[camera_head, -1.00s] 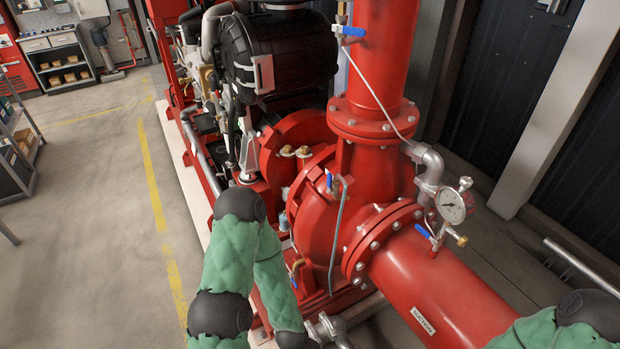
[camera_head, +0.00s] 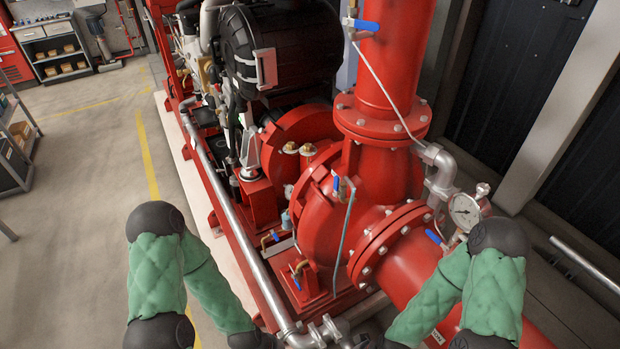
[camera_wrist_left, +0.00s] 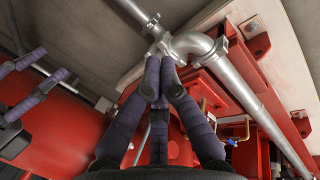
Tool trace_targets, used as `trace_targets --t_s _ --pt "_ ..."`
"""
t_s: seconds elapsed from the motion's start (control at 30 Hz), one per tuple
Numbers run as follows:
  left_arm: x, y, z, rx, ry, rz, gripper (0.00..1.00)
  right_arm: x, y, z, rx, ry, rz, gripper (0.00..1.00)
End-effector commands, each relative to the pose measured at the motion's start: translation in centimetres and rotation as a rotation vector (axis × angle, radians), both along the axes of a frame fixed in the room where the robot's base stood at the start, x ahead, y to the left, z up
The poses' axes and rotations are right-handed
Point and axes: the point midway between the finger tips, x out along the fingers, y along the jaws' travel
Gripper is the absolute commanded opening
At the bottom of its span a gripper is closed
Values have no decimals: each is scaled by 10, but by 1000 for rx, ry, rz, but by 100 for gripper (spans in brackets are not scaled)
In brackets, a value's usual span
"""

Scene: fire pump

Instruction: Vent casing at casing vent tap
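The casing vent tap (camera_head: 336,185), with a blue lever, sits on top of the red round pump casing (camera_head: 318,218) in the head view. A thin grey tube runs down from it. My left arm comes in at the lower left and its gripper is below the head view. In the left wrist view, my left gripper (camera_wrist_left: 160,62) has its purple fingers drawn together at the tips with nothing seen between them, in front of a silver pipe. My right gripper (camera_wrist_left: 55,62) shows at the left there, its fingers apart. Both grippers are away from the tap.
A silver pipe (camera_head: 230,215) runs along the skid's left side. A pressure gauge (camera_head: 464,211) stands beside my right arm. Blue-lever valves sit on the upright pipe (camera_head: 362,25) and low on the base (camera_head: 296,283). The floor (camera_head: 90,190) at left is clear.

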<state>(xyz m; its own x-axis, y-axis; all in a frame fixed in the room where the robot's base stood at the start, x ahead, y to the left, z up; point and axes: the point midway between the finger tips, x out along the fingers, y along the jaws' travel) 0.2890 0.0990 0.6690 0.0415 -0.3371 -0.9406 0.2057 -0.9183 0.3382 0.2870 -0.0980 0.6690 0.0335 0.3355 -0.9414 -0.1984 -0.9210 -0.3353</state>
Motion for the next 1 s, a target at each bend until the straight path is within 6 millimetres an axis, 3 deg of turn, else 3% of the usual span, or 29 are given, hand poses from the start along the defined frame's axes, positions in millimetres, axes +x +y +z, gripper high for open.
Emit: trace_targets --t_s 0.37,0.57,0.77,1.0 --pt "61 4 24 -23 -141 133 0 0 0 19 0 0 -1 40" --pt "108 5 49 -68 -252 238 0 0 0 33 0 0 -1 40" --pt "181 7 105 -193 -424 398 0 0 0 57 0 0 -1 40" --pt "261 4 200 -458 -609 566 0 0 0 87 0 0 -1 40"
